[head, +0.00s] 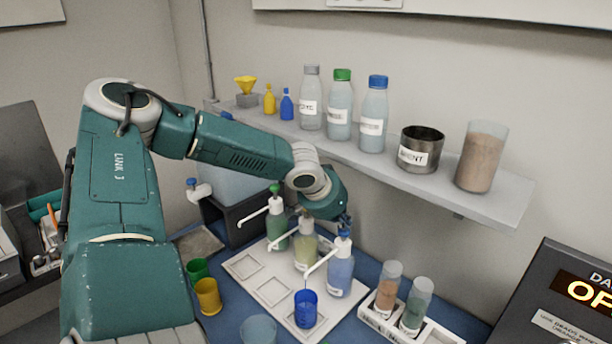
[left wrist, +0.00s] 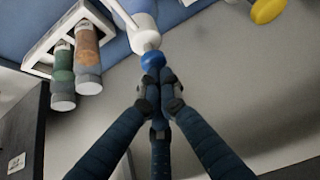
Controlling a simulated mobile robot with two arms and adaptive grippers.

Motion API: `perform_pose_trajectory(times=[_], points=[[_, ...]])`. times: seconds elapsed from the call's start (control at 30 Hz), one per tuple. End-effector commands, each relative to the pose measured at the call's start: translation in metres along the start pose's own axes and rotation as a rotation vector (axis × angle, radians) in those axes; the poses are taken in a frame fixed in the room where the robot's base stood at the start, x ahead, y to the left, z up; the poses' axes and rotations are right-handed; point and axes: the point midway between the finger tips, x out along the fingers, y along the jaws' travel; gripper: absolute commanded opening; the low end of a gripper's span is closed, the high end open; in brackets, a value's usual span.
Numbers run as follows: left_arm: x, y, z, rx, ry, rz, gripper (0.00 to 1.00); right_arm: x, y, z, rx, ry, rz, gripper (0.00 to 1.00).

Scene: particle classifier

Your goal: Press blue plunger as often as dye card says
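The blue pump bottle (head: 341,272) stands upright at the right end of the row of pump bottles on the white tray (head: 247,268). Its blue plunger (left wrist: 152,60) shows just beyond my fingertips in the left wrist view; I cannot tell whether they touch. My left gripper (left wrist: 160,88) has its fingers together with nothing between them. In the head view the left gripper (head: 343,218) is above the plunger, partly hidden by the wrist. A blue cup (head: 305,309) stands below the blue bottle's spout. I see no readable dye card. My right gripper is out of view.
Green (head: 277,226) and yellow (head: 306,247) pump bottles stand beside the blue one. A shelf (head: 500,195) with bottles and jars runs behind. A rack (head: 375,318) with two filled vials is at right, and a dark display panel (head: 560,285) stands beyond it.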

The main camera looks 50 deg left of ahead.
Motion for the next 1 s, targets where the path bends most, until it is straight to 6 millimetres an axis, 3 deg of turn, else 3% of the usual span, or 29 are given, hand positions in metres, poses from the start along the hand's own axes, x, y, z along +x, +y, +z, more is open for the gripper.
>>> perform_pose_trajectory(times=[0.23, 0.47, 1.0], points=[[0.01, 0.0, 0.008, -0.001, -0.004, 0.0, 0.0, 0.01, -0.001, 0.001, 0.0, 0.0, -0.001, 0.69], [0.008, 0.0, 0.007, -0.001, -0.005, 0.0, 0.0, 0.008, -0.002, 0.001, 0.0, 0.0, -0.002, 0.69], [-0.016, 0.0, -0.009, -0.002, -0.005, 0.0, 0.0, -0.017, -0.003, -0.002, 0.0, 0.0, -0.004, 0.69]])
